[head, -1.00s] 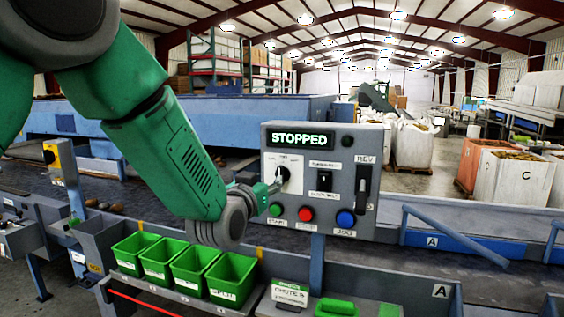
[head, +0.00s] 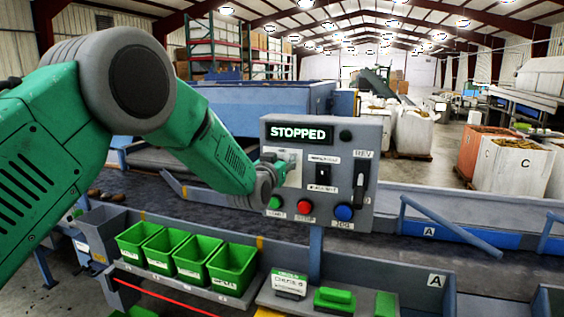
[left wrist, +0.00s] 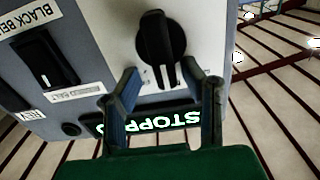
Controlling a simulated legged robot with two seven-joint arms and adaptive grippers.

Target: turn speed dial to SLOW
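The speed dial (left wrist: 162,38) is a black round knob with a raised grip bar on a light plate, seen upside down in the left wrist view. My left gripper (left wrist: 160,72) is open, its two fingertips apart on either side of the bar's near end; I cannot tell whether they touch it. In the head view the left gripper (head: 284,166) is at the upper left of the grey control panel (head: 340,212) and hides the dial. The panel's display (head: 299,134) reads STOPPED. The dial's setting labels are not readable. My right gripper is not in view.
Below the dial are a green button (head: 275,203), a red button (head: 304,206) and a blue button (head: 344,212). A black switch (head: 322,175) and a lever (head: 360,186) are to its right. Green bins (head: 232,266) stand in front, lower left.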

